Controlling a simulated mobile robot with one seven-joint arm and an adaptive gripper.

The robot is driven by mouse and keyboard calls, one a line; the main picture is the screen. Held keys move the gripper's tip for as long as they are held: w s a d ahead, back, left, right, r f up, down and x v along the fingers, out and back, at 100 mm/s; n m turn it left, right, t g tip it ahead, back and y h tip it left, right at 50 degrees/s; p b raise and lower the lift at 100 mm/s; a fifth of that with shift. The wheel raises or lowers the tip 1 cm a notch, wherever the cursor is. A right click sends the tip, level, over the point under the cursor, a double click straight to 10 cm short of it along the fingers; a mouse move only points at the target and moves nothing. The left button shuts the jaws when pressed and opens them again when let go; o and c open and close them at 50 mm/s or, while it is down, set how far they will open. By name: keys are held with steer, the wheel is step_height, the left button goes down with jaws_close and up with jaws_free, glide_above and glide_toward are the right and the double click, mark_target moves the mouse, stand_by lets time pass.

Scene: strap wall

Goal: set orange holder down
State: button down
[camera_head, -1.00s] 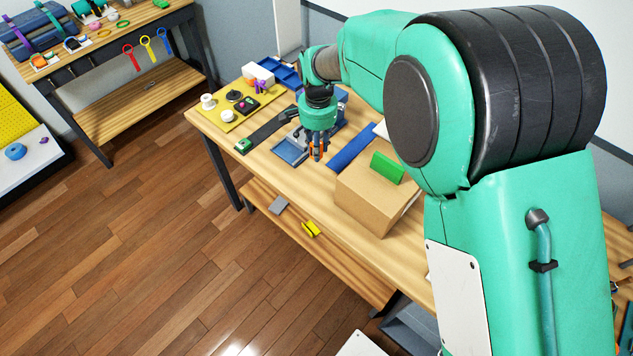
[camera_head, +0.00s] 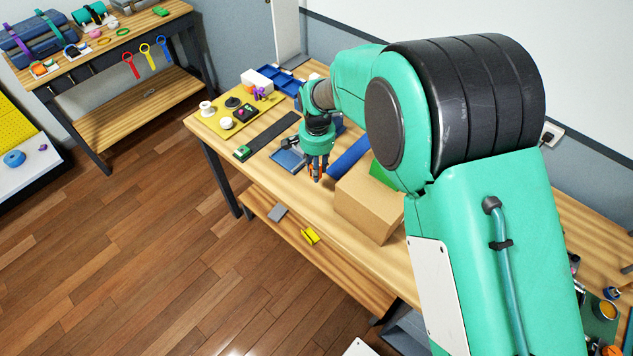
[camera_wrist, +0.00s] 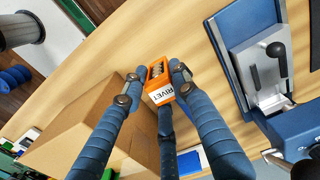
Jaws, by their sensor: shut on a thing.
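The orange holder (camera_wrist: 158,84) shows in the wrist view as a small open-topped orange box with a white label reading RIVET and small metal pieces inside. My gripper (camera_wrist: 156,80) is shut on it, with blue padded fingers on either side. In the head view my gripper (camera_head: 316,172) points down at the workbench, just left of the cardboard box; only a little orange shows between its fingers. Bare wood of the workbench (camera_wrist: 125,45) lies around the holder. I cannot tell whether its bottom touches the wood.
The cardboard box (camera_head: 368,208) stands close on the right, with a green piece (camera_head: 383,173) on top. A blue press-like tool (camera_head: 287,160) is close on the left. A blue roll (camera_head: 348,155) lies behind. A yellow mat (camera_head: 215,120) with small items lies farther left.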

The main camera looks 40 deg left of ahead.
steer(key=shift+f, duration=1.2)
steer(key=shift+f, duration=0.1)
steer(key=shift+f+b, duration=0.4)
steer(key=shift+f, duration=1.4)
steer(key=shift+f, duration=0.1)
steer(key=c, duration=1.4)
jaws_free()
steer(key=shift+o, duration=0.2)
step_height(320, 180, up, 12)
steer(key=shift+r+p, duration=0.1)
steer(key=shift+p, duration=0.75)
